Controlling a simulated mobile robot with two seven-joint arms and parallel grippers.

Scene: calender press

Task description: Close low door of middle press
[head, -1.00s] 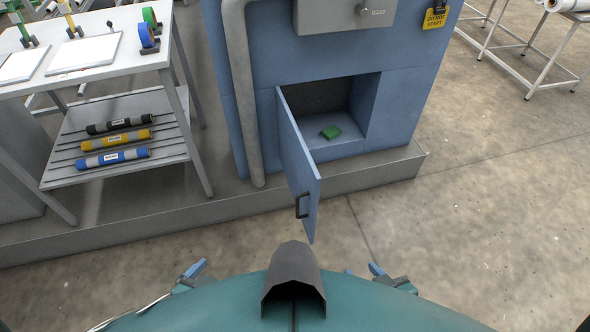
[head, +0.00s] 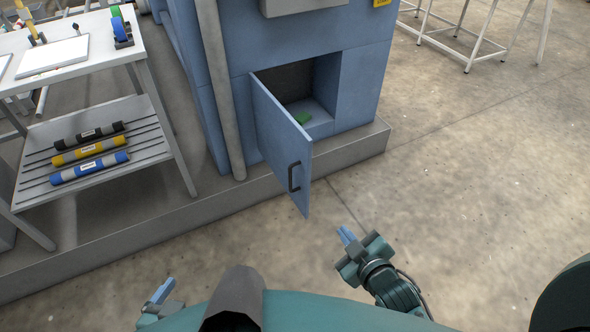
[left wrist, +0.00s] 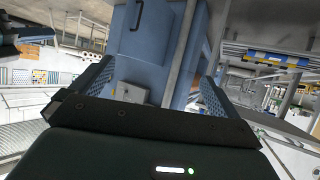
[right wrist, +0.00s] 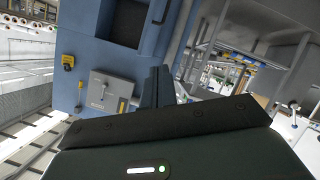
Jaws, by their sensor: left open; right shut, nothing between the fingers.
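The low door (head: 283,140) of the blue press (head: 260,50) stands open, swung out toward me, with a dark handle (head: 294,177) on its outer face. Behind it is a low compartment with a small green thing (head: 303,118) inside. My right gripper (head: 346,234) is shut and empty, in front of the door and to the right of its free edge, apart from it. My left gripper (head: 163,290) is open and empty, low at the left, away from the door. The door handle also shows in the left wrist view (left wrist: 138,16) and in the right wrist view (right wrist: 163,12).
A low grey plinth (head: 200,201) runs under the press. At the left a white table (head: 80,65) has a lower shelf with several rolls. A grey pipe (head: 219,90) runs down the press front.

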